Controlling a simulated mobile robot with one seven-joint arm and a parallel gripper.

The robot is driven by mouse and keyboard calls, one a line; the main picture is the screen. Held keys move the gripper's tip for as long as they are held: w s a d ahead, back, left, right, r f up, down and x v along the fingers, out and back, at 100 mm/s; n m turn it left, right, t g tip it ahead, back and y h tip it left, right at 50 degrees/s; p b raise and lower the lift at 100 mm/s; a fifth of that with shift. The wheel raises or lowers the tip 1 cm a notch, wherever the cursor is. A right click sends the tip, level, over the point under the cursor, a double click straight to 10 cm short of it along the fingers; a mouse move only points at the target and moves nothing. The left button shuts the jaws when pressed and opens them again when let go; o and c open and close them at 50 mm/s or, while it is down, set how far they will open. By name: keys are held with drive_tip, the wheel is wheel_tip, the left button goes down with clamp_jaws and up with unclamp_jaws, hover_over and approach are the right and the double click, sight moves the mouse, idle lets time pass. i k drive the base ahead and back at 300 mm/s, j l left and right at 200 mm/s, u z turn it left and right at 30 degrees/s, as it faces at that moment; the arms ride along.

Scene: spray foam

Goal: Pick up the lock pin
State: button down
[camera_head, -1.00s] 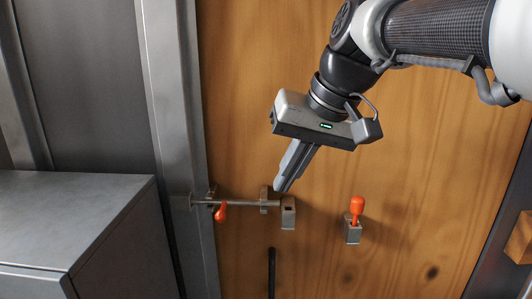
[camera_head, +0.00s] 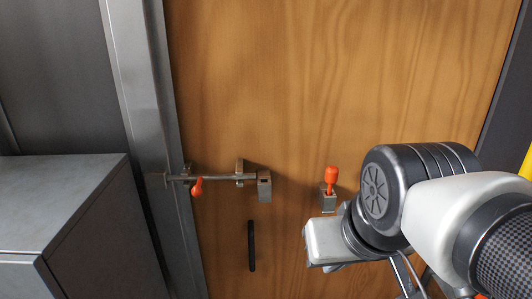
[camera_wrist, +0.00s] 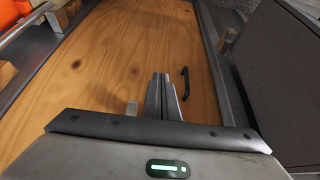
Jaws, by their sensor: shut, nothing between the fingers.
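The lock pin (camera_head: 331,181), with an orange handle, stands upright in a small grey holder (camera_head: 328,202) on the wooden door. A sliding bolt (camera_head: 222,178) with an orange knob (camera_head: 197,187) lies level at the door's left edge, with a grey bracket (camera_head: 265,186) at its right end. My gripper's fingers show in the wrist view (camera_wrist: 161,78), shut together and empty. In the head view the gripper's body is just below the pin's holder, and its fingers are mostly hidden. The pin cannot be made out in the wrist view.
A black handle (camera_head: 251,246) is on the door (camera_head: 270,90) below the bolt; it also shows in the wrist view (camera_wrist: 184,84). A grey cabinet (camera_head: 70,205) stands at left beside the metal frame (camera_head: 135,90). The door's upper part is clear.

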sight(331, 172)
drive_tip(key=k+l+z, duration=0.1)
drive_tip(key=z, duration=0.25)
drive_tip(key=k+l+z, duration=0.1)
drive_tip(key=z, duration=0.3)
drive_tip(key=k+l+z, duration=0.15)
drive_tip(key=z, duration=0.2)
